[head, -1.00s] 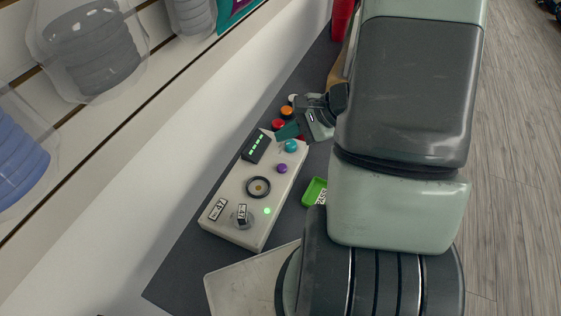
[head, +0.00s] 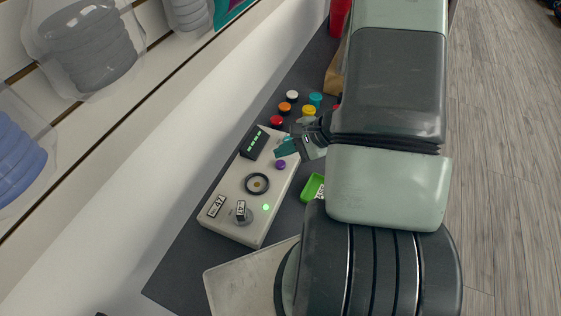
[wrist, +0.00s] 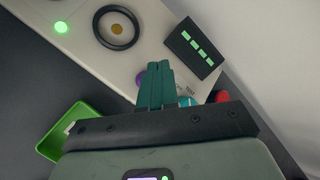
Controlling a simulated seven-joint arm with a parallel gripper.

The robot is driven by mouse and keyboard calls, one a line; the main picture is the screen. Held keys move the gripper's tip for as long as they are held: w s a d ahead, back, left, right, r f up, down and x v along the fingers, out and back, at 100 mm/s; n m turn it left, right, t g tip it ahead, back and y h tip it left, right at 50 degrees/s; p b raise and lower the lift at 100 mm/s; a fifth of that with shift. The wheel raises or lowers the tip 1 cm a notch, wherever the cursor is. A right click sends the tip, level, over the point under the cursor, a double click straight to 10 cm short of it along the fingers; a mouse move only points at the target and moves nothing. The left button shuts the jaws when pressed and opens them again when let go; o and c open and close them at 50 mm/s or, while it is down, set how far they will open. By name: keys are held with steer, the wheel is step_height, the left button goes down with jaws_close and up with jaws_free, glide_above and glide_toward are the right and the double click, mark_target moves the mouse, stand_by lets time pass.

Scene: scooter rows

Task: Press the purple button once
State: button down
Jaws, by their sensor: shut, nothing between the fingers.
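The purple button (head: 280,165) sits on a cream control panel (head: 232,187), between the dark ring and the panel's far end. In the wrist view the purple button (wrist: 140,78) shows only partly, just left of the fingertips. My gripper (head: 279,151) is shut and empty, with its teal fingers over the panel just beyond the purple button. In the wrist view the shut fingers (wrist: 157,68) point up the picture. I cannot tell how high the tips are above the panel. A teal button (wrist: 185,101) is partly hidden behind the fingers.
The panel also has a display with green bars (head: 255,142), a dark ring (head: 257,184), a lit green light (head: 266,207) and a knob (head: 241,214). A green tray (head: 312,187) lies right of the panel. Several coloured caps, including orange (head: 285,107), stand beyond it.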

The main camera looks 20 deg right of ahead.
mark_target(284, 164)
steer(key=shift+f, duration=0.65)
steer(key=shift+f, duration=0.15)
stand_by(1.5)
steer(key=shift+f, duration=0.25)
steer(key=shift+f, duration=0.45)
stand_by(0.7)
steer(key=shift+r, duration=0.9)
steer(key=shift+r, duration=2.5)
